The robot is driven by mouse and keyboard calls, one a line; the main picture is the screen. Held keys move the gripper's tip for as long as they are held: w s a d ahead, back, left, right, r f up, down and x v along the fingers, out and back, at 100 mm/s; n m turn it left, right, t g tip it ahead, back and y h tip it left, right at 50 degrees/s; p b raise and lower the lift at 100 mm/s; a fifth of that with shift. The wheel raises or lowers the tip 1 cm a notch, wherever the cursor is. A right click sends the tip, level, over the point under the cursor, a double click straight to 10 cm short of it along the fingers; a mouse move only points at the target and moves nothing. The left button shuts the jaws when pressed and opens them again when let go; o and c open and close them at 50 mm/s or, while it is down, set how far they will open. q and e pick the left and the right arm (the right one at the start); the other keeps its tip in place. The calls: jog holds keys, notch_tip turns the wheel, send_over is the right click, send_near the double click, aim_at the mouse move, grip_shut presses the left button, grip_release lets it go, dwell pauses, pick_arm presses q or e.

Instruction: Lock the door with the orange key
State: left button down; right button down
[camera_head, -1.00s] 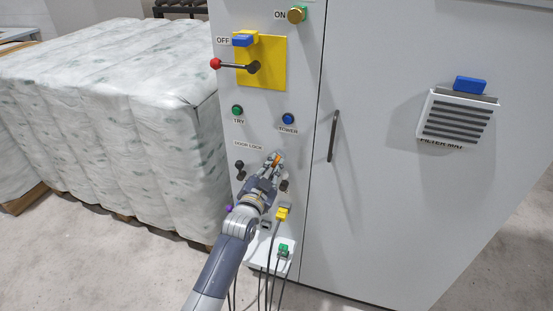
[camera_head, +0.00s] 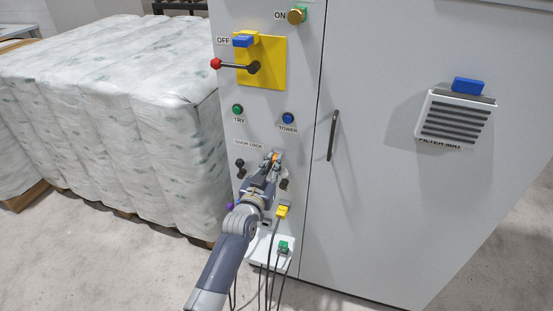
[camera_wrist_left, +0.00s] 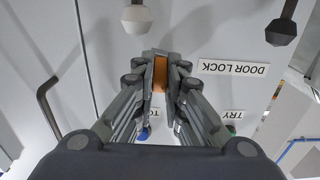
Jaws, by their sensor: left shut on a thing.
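My left gripper (camera_head: 273,163) is shut on the orange key (camera_head: 275,157), in front of the cabinet's control panel. In the left wrist view, the orange key (camera_wrist_left: 159,75) sits between the fingertips of the left gripper (camera_wrist_left: 160,78); the fingers cover most of it. The DOOR LOCK label (camera_head: 248,146) is just left of the fingertips in the head view. The keyhole does not show, and I cannot tell whether the key touches the panel. The cabinet door (camera_head: 385,215), with a long dark handle (camera_head: 333,136), looks closed. My right gripper is not in view.
TRY (camera_head: 237,109) and TOWER (camera_head: 288,118) buttons are above. Yellow (camera_head: 282,211) and green (camera_head: 283,248) plugs with hanging cables are below. Wrapped bales (camera_head: 150,120) stand at left.

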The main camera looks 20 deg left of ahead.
pick_arm(q)
jog(key=c, duration=2.1)
grip_release()
jog(key=shift+n, duration=0.6)
jog(key=o, duration=0.5)
jog(key=s, duration=1.2)
jog(key=s+d+f+m+g, duration=0.1)
jog(key=s+f+g, duration=0.35)
jog(key=f, duration=0.85)
jog(key=s+d+f+g, duration=0.1)
jog(key=s+f+g, duration=0.1)
jog(key=s+f, duration=0.75)
jog(key=s+d+f+m+g, duration=0.1)
jog(key=s+f+g, duration=0.2)
jog(key=f, duration=1.2)
jog(key=s+a+f+g, duration=0.1)
jog(key=s+f, duration=0.4)
jog(key=s, duration=0.6)
jog(key=s+a+f+g, duration=0.2)
jog(key=s+f+g, duration=0.2)
jog(key=s, duration=0.7)
jog(key=s+a+f+m+g, duration=0.1)
jog(key=s+a+f+g, duration=0.1)
jog(key=s+f, duration=0.5)
jog(key=shift+s+f+g, duration=0.15)
jog(key=shift+s+f, duration=0.05)
jog(key=shift+s, duration=0.75)
jog(key=shift+s+f+g, duration=0.1)
jog(key=shift+s+f, duration=0.1)
jog(key=shift+s, duration=0.75)
